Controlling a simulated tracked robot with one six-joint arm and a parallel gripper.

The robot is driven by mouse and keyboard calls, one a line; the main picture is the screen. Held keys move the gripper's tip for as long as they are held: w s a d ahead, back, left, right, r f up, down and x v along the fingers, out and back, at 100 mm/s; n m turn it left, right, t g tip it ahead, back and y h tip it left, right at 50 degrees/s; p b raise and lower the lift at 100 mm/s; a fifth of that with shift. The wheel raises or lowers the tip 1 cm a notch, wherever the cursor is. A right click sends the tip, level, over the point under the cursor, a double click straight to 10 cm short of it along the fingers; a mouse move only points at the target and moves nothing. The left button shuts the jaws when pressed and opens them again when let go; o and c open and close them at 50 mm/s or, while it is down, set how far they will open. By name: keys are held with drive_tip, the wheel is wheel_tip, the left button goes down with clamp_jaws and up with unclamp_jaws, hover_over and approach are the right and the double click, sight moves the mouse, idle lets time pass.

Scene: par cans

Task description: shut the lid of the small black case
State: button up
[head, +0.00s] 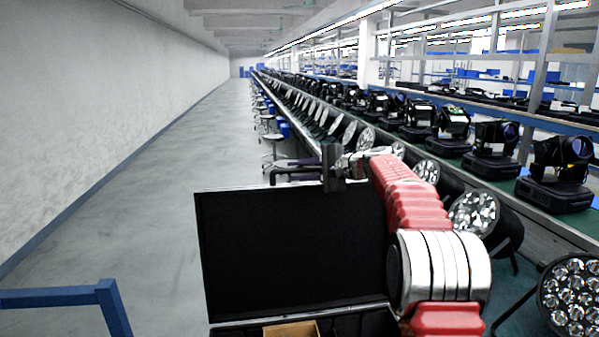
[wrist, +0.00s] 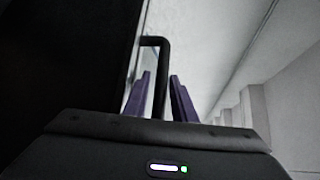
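The small black case (head: 230,327) is in the lower middle of the head view. Its lid (head: 290,250) stands open and nearly upright, with its dark inside facing me. My gripper (head: 283,172) is just above the lid's top edge, with its fingers pointing left. A dark surface, apparently the lid (wrist: 65,60), fills the left side there. A black bent bar (wrist: 156,41) shows beyond the fingers; I cannot tell what it belongs to or whether the fingers touch it.
A tan block (head: 291,330) lies in the case's base. Stage lights (head: 475,212) stand to the right, with a long row of moving heads (head: 490,150) on a green-topped bench. A blue frame (head: 60,297) is at lower left. The aisle floor (head: 150,230) is clear.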

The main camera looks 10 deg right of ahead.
clamp_jaws()
drive_tip(key=shift+f, duration=0.1)
